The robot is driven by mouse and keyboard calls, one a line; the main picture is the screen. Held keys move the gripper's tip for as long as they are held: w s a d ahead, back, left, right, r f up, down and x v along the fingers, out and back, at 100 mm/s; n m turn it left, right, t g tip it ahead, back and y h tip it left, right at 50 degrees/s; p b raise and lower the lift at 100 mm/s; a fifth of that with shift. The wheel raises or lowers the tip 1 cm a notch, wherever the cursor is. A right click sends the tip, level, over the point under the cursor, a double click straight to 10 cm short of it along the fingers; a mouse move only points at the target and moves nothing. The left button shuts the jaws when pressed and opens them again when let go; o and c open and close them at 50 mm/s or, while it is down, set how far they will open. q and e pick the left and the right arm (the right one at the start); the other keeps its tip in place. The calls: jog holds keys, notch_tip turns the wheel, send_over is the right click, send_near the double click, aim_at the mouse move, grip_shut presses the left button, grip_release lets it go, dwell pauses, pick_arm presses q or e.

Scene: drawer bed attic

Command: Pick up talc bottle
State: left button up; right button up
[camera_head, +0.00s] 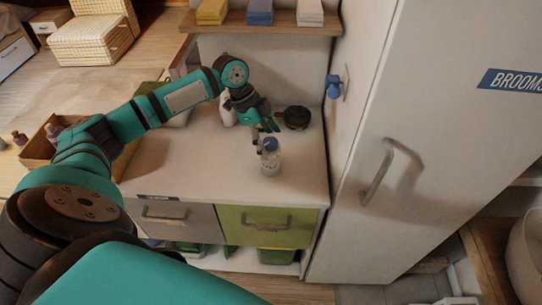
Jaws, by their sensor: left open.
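A small clear bottle with a blue cap (271,163), which looks like the talc bottle, stands upright on the white counter (200,165) near its right side. My left gripper (265,128) hangs just above and behind it, fingers pointing down towards the cap. The fingers look apart and hold nothing; whether one touches the cap I cannot tell. A white bottle (228,112) stands partly hidden behind the gripper. My right gripper is not in view.
A dark round pot (297,117) stands behind the bottle. A shelf (265,24) with folded cloths hangs above. A tall white cabinet (410,150) bounds the right side. A wooden box (45,145) lies at left. The counter's front is clear.

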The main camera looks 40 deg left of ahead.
aim_at(275, 151)
pick_arm(q)
jog(key=shift+d+f+p, duration=0.3)
jog(key=shift+f+p, duration=0.15)
jog(key=shift+f, duration=0.05)
jog(key=x, duration=0.1)
jog(key=p+x, duration=0.1)
jog(key=x, duration=0.1)
jog(key=shift+w+d+f, duration=0.1)
jog(key=shift+w+f, duration=0.15)
jog(key=shift+w, duration=0.1)
jog(key=shift+f, duration=0.25)
jog(key=shift+s, duration=0.1)
jog(key=c, duration=1.4)
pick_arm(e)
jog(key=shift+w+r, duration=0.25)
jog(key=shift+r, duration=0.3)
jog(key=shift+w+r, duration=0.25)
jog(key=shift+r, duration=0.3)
pick_arm(q)
jog(key=shift+r, duration=0.15)
